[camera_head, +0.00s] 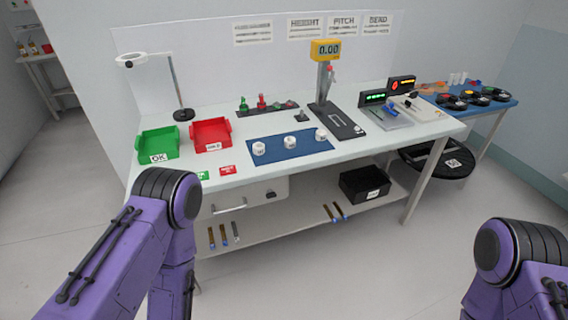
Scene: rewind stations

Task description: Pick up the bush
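Three small white, round pieces, which look like the bushes, stand apart in a row on a blue mat (297,156) at the middle of the workbench. They are the left bush (259,149), the middle bush (290,142) and the right bush (320,135). Each has a small mark on its side, too small to read. Purple links of my left and right arms show at the lower left and lower right. Neither gripper is in the picture, so their fingers are hidden from me.
A green OK bin (158,141) and a red bin (210,134) stand left of the mat. A height gauge (336,121) with a yellow display stands right of it. A magnifier lamp (183,113) rises behind the bins. A black crate (364,184) sits on the lower shelf.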

